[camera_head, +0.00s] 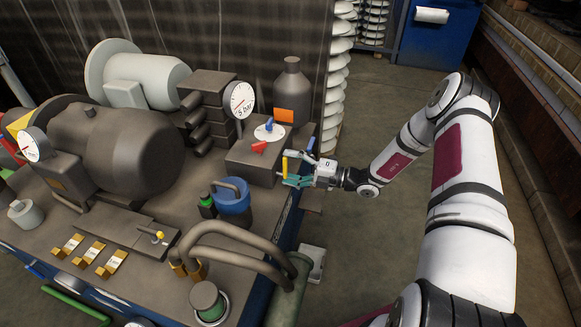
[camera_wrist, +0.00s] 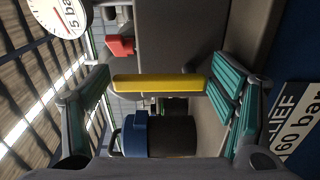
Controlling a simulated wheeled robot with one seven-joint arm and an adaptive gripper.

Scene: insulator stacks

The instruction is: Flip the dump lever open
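A yellow lever (camera_head: 285,166) stands upright at the front right side of the dark valve block (camera_head: 252,160); no label on it can be read. My gripper (camera_head: 295,172) is beside it, at the block's right side. In the wrist view the yellow lever (camera_wrist: 158,83) lies as a bar across the space between my teal-padded fingers (camera_wrist: 158,88). The fingers are spread apart, one near each end of the bar, with small gaps seeming to show. My gripper is open and holds nothing. The lever's mounting is partly hidden.
On the block are a red handle (camera_head: 259,147) and a blue handle (camera_head: 269,124) on a pale disc. A pressure gauge (camera_head: 242,100) and a dark bottle (camera_head: 292,90) stand behind.

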